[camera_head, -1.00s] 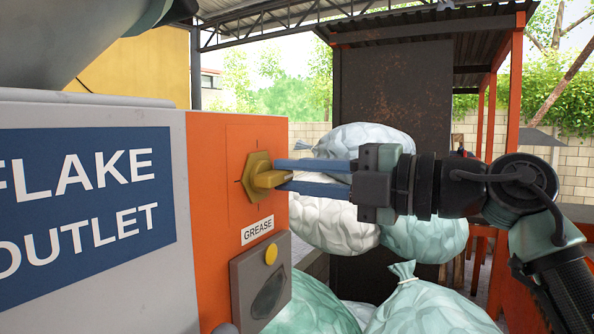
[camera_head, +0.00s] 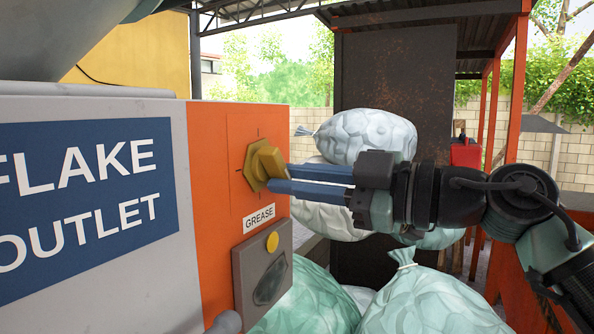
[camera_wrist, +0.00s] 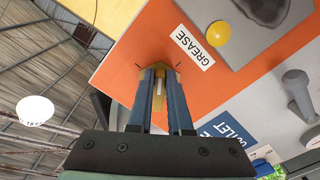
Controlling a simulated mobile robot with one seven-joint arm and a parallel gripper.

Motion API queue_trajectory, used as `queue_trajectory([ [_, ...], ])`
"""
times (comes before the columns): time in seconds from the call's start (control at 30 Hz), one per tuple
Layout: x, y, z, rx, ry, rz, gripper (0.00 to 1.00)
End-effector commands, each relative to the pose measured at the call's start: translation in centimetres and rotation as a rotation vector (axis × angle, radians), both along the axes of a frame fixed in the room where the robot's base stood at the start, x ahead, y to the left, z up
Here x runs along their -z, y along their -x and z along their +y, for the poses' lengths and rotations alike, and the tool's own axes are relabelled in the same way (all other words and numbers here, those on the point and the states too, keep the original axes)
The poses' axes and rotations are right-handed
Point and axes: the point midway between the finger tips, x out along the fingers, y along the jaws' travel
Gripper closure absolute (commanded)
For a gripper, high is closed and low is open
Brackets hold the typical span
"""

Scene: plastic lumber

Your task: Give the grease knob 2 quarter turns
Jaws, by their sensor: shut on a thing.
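The yellow grease knob (camera_head: 264,163) sticks out of a brass hex base on the orange panel (camera_head: 215,130), above the white GREASE label (camera_head: 259,218). My gripper (camera_head: 280,178) reaches in from the right, its two blue fingers at the knob. In the wrist view the knob (camera_wrist: 158,92) lies between the two fingers, and my gripper (camera_wrist: 160,76) is shut on it. The fingers hide part of the knob and its base. Dark tick marks show on the panel around the base.
Below the label is a grey plate with a yellow button (camera_head: 272,242). A blue FLAKE OUTLET sign (camera_head: 90,205) is on the grey machine side at left. Stuffed bags (camera_head: 425,300) are piled below and behind my arm. A rusty dark panel (camera_head: 385,80) stands behind.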

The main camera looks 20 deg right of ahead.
Motion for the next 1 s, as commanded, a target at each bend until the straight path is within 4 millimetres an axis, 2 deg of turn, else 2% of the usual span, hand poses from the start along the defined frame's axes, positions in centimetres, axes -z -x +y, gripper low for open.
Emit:
queue_trajectory([
  [0.5, 0.09, 0.54, 0.70, 0.000, -0.360, 0.278, 1.00],
  [1.0, 0.25, 0.78, 1.03, -0.001, -0.515, 0.397, 1.00],
])
